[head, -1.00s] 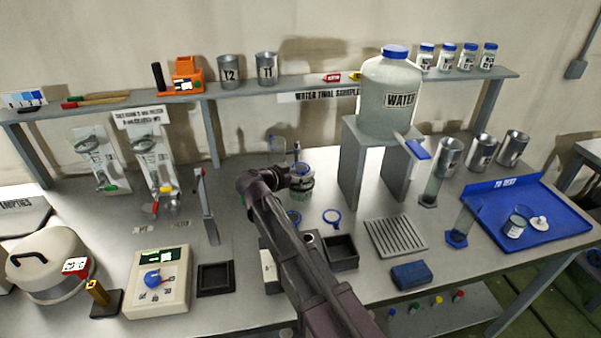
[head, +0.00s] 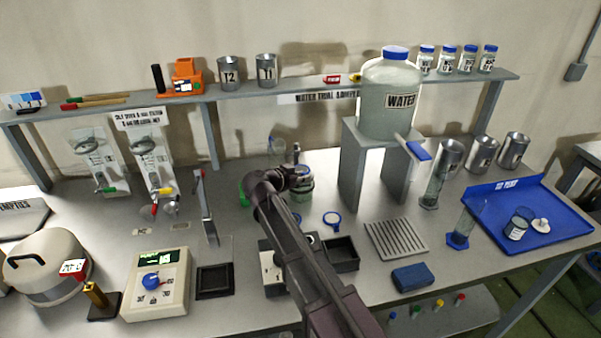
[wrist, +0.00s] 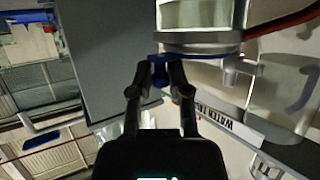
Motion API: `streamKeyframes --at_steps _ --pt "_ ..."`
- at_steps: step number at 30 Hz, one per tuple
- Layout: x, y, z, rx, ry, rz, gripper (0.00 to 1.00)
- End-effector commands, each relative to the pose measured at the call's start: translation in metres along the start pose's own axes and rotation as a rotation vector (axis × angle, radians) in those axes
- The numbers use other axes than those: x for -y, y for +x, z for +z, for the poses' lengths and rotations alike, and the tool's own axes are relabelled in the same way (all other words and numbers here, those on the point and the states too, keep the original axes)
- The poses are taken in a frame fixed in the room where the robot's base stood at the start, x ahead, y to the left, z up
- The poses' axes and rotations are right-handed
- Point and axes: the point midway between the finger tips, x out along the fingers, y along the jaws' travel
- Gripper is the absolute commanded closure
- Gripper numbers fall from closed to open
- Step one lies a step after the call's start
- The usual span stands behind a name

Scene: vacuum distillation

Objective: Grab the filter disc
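A disc with a blue rim and a blue tab (wrist: 158,74), which looks like the filter disc, sits under the grey flange of a glass vessel (wrist: 197,15) in the wrist view. My gripper (wrist: 162,68) has its two fingertips on either side of the tab. The frame does not show clearly whether they press on it. In the head view my gripper (head: 303,181) is at the filter vessel, behind the middle of the bench, and my arm hides much of both. A loose blue ring with a handle (head: 332,218) lies on the bench to the right.
The water jug (head: 390,95) stands on a grey stand (head: 351,172) right of my gripper. Black trays (head: 342,253) and a slatted rack (head: 396,238) lie nearer the front. A balance-like device (head: 157,284) stands at front left. The blue tray (head: 565,222) is at far right.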

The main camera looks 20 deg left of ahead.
Motion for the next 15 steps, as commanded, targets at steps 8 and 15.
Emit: streamKeyframes --at_steps 8,15 --pt "0.0001 -0.0002 0.0001 0.0 0.0 0.0 1.0" --pt "0.0002 -0.0008 -0.0012 0.0 0.0 0.0 1.0"
